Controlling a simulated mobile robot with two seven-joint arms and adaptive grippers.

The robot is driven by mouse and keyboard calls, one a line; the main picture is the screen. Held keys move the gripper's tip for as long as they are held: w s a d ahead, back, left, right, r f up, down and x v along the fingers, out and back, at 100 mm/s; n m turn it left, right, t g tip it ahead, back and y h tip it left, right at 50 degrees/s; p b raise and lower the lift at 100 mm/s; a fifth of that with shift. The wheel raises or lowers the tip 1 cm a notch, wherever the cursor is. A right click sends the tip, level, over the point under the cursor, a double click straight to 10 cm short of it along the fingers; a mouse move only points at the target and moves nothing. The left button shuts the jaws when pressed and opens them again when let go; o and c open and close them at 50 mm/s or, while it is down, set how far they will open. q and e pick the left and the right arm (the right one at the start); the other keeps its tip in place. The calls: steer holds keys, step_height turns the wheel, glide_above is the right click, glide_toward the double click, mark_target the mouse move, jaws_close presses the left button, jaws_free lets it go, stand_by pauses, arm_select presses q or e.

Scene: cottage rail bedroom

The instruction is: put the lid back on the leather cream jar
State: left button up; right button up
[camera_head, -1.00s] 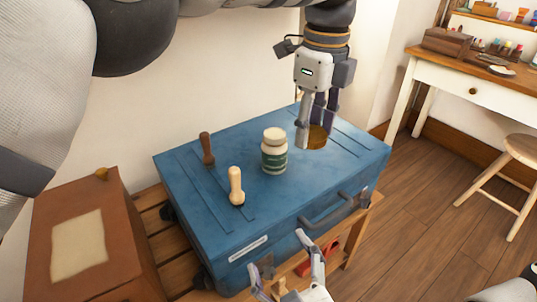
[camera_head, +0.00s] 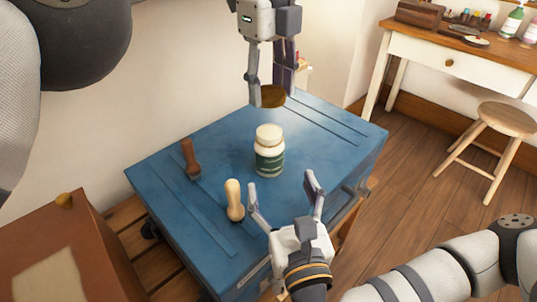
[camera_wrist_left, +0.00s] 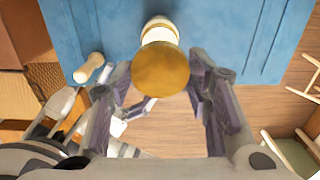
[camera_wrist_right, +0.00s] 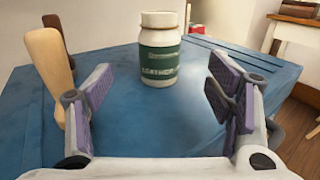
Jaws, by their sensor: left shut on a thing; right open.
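The leather cream jar (camera_head: 269,160) stands upright on the blue trunk. It has a cream-white body and top and a green label, clearly seen in the right wrist view (camera_wrist_right: 160,60). My left gripper (camera_head: 272,92) is shut on a round golden-brown lid (camera_head: 271,99), held above the trunk and apart from the jar. In the left wrist view the lid (camera_wrist_left: 161,69) partly covers the jar (camera_wrist_left: 160,28). My right gripper (camera_head: 283,182) is open and empty, low at the near side of the jar, with its fingers pointing towards it.
The blue trunk (camera_head: 200,233) also bears a dark brown-handled tool (camera_head: 190,158) and a pale wooden-handled tool (camera_head: 234,200), both left of the jar. A brown box (camera_head: 90,240) is at lower left. The trunk top right of the jar is clear. A desk (camera_head: 440,48) and stool (camera_head: 507,119) stand right.

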steer(key=w, duration=0.3)
steer(key=w+a, duration=0.1)
steer(key=w, duration=0.3)
steer(key=w+a, duration=0.1)
steer(key=w, duration=0.3)
steer(key=shift+a, duration=0.1)
steer(key=shift+c, duration=0.3)
jaws_close()
arm_select(q)
glide_above(269, 131)
steer(key=shift+f, duration=2.5)
steer(key=shift+f, duration=0.9)
steer(key=shift+f, duration=0.55)
